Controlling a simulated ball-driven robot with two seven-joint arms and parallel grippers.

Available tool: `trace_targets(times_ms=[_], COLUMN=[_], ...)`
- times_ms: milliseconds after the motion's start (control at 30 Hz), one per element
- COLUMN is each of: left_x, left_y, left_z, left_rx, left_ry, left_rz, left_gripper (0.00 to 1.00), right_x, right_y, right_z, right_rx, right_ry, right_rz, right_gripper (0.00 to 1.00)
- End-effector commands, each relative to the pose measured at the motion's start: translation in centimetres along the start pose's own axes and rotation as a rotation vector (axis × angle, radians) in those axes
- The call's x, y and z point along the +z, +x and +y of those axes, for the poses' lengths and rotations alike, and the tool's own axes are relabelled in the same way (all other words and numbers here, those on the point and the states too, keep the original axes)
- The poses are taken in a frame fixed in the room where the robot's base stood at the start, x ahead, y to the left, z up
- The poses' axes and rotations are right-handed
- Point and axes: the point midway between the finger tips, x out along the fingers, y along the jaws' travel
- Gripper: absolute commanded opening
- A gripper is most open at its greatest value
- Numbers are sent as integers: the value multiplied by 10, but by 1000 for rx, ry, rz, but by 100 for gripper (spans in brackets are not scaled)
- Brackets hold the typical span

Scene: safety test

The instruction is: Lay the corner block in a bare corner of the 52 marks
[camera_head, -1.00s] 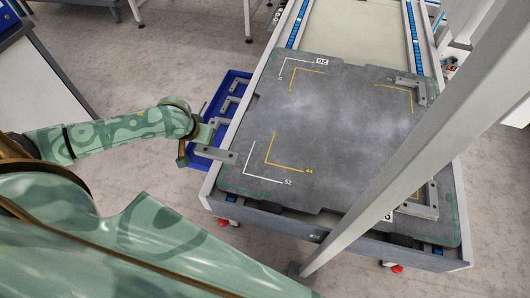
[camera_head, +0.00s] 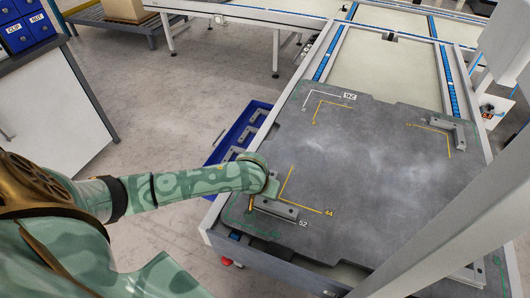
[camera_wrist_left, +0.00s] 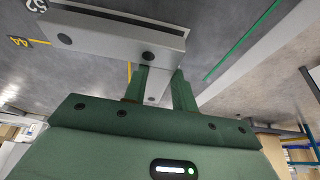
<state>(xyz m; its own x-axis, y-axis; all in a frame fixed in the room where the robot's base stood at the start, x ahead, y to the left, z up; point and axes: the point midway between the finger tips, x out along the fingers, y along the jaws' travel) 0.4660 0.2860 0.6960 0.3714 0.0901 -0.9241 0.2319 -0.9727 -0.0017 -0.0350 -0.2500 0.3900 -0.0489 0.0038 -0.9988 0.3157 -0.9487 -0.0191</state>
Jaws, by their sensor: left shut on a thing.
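My left gripper (camera_head: 266,190) is shut on a grey L-shaped corner block (camera_head: 276,208). The block is over the near-left corner of the dark plate (camera_head: 360,175), between the yellow 44 marks (camera_head: 307,205) and the label 52 (camera_head: 303,223). It hides most of the white 52 lines there. In the left wrist view the fingers (camera_wrist_left: 160,88) grip one leg of the block (camera_wrist_left: 110,37), and the other leg runs across. I cannot tell whether the block touches the plate. Another 52 label (camera_head: 349,97) with white lines marks the far-left corner, which is bare. My right gripper is out of view.
A blue bin (camera_head: 215,157) with more grey blocks stands left of the plate. Another corner block (camera_head: 457,133) sits at the plate's far-right corner. A pale beam (camera_head: 455,235) crosses the near right and hides part of the plate. The plate's middle is clear.

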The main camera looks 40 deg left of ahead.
Motion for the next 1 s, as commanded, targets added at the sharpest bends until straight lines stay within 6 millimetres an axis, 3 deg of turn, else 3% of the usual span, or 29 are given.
trace_targets(times_ms=[33,367,400,467,767,867,1000], left_x=[4,2,3,3,2,1,-2], left_y=[11,8,8,8,7,-7,-41], left_z=[0,0,0,0,0,0,0], left_rx=[-1,2,1,1,1,2,4], left_ry=[1,-1,-1,-1,0,-1,-1], left_rz=[-2,2,1,1,2,4,8], left_gripper=[0,0,35,49,49,49,49], right_x=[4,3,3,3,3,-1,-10], right_y=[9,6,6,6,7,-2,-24], right_z=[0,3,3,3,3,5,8], right_rx=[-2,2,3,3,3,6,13], right_ry=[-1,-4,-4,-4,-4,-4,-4], right_rz=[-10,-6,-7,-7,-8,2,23], right_gripper=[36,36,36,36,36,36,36])
